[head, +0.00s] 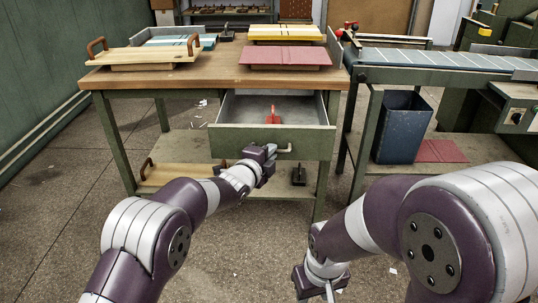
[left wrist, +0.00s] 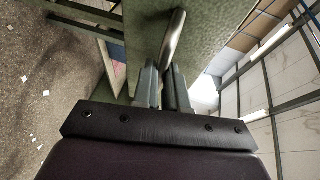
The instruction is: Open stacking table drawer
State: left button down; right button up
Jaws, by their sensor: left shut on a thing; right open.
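The stacking table (head: 215,75) is a green-framed workbench with a wooden top. Its grey-green drawer (head: 232,142) stands pulled out toward me, showing its inside with a red object (head: 273,115) in it. My left gripper (head: 268,156) is at the drawer front, shut on the metal handle (head: 287,149). In the left wrist view the handle (left wrist: 175,32) runs between the two fingers of my left gripper (left wrist: 166,82), in front of the green drawer face (left wrist: 215,35). My right gripper (head: 322,284) is open and low at the bottom of the head view, away from the table.
Wooden boards and a red stack (head: 285,56) lie on the tabletop. A lower shelf (head: 185,148) holds a handled board and a small dark tool (head: 299,176). A conveyor (head: 435,62) and blue bin (head: 402,125) stand at right. The floor at left is mostly clear.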

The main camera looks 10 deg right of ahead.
pick_arm(q)
jog(key=shift+s+a, duration=0.15)
jog(key=shift+s, duration=0.25)
pick_arm(e)
jog(key=shift+s+a, duration=0.15)
jog(key=shift+s, duration=0.3)
pick_arm(q)
jog(key=c, duration=1.2)
grip_release()
jog(key=p+v, duration=0.3)
jog(key=v, duration=0.9)
jog(key=shift+s+a, duration=0.2)
jog(key=shift+s, duration=0.05)
pick_arm(e)
notch_tip(320, 180, up, 3)
jog(key=shift+f, duration=0.1)
